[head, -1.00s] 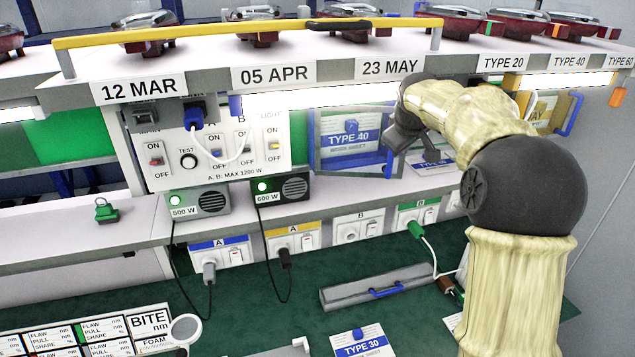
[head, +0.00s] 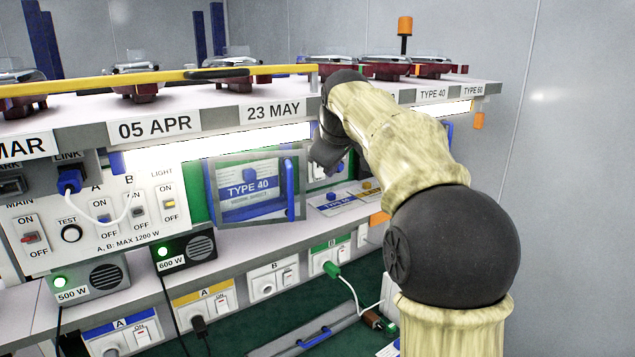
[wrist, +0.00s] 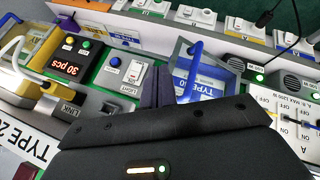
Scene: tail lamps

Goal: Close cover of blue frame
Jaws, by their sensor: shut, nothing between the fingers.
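The blue frame (head: 228,205) stands upright on the shelf under the light strip, with a TYPE 40 sheet in it. Its clear cover has a grey rim (head: 258,246) and a blue handle (head: 290,189) on the right side. The cover stands in front of the sheet; I cannot tell how wide its gap is. My gripper (head: 322,162) is shut and empty, just right of the cover's handle side. In the wrist view my gripper fingers (wrist: 166,90) are together beside the cover's edge, near the blue handle (wrist: 189,58); contact is unclear.
A switch panel (head: 100,222) is left of the frame. A 600 W box (head: 190,248) stands below left. Sheets with knobs (head: 345,198) lie right of the frame.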

